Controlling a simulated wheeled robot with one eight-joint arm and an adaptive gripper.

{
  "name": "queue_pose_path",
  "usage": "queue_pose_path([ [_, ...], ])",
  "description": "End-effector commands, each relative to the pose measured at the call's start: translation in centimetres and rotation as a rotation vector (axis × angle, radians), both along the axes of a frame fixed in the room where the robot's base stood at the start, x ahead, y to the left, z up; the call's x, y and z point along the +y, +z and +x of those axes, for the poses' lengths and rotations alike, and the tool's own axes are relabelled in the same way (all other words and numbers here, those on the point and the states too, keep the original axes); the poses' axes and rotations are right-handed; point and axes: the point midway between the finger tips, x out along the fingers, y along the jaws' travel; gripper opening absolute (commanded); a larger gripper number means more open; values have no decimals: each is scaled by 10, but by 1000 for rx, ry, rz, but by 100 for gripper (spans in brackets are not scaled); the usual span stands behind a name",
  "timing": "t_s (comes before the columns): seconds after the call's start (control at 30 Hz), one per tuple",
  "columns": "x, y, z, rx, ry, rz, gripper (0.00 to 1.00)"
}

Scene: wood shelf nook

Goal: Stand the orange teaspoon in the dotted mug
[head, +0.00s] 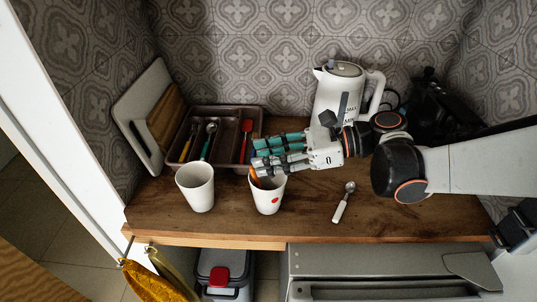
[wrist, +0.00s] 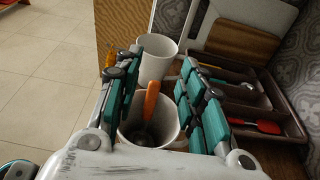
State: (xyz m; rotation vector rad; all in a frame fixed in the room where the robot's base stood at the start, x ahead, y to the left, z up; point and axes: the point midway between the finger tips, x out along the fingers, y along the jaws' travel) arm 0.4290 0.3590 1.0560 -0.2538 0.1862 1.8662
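The dotted mug (head: 267,201), white with a red dot, stands upright on the wooden counter. In the wrist view the same mug (wrist: 172,112) is seen from above. The orange teaspoon (wrist: 151,100) stands inside it, bowl down and orange handle up, leaning on the rim. In the head view only a bit of the handle (head: 255,178) shows past my fingers. My gripper (wrist: 162,92) is over the mug with its teal fingers spread to either side of the handle, open and apart from the spoon. In the head view my gripper (head: 262,156) reaches in from the right.
A plain white mug (head: 195,189) stands left of the dotted one. A brown cutlery tray (head: 229,112) with several utensils lies behind. A white-handled spoon (head: 340,211) lies at right. A white kettle (head: 328,96) and cutting boards (head: 140,105) stand at the back. The counter's front edge is close.

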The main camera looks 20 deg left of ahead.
Motion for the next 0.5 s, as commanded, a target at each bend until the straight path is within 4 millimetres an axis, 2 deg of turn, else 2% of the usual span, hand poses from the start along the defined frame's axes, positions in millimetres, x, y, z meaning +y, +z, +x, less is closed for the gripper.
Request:
queue_pose_path([
  [0.17, -10, 3, 4, 1, -1, 0, 37],
  [0.5, -71, 20, 24, 0, -4, 0, 37],
])
